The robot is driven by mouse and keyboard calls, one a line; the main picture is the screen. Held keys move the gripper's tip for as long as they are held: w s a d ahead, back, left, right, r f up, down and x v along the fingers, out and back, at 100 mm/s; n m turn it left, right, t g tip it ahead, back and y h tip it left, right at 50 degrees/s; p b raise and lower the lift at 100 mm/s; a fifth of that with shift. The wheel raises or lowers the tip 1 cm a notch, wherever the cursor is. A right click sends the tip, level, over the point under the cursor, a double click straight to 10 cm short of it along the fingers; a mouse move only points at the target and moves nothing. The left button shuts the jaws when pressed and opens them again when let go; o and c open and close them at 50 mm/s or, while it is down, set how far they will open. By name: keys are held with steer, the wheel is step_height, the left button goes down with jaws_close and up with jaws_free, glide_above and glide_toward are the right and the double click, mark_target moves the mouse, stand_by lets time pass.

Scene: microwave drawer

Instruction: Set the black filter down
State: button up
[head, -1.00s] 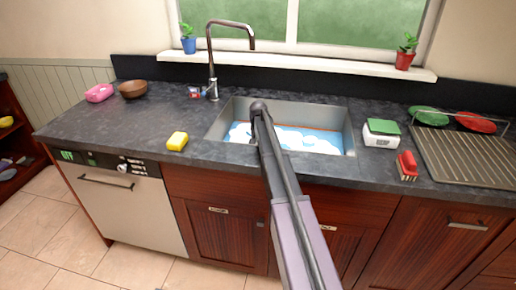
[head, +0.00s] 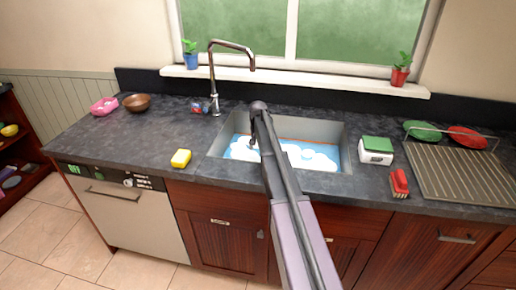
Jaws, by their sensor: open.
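My arm reaches from the bottom of the head view up over the sink (head: 348,150). Only a small dark part of my gripper (head: 252,141) shows, beside the arm's end and over the sink. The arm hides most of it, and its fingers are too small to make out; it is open. I cannot make out a black filter anywhere in the view. The part of the sink behind my arm is hidden. The sink holds blue water with white foam.
To the right are a green-topped white box (head: 376,151), a red brush (head: 399,183) and a drying rack (head: 455,175). The left counter is mostly clear.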

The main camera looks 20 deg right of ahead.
steer(key=shift+r+p, duration=0.3)
steer(key=shift+r, duration=0.25)
steer(key=shift+r, duration=0.1)
stand_by(0.3)
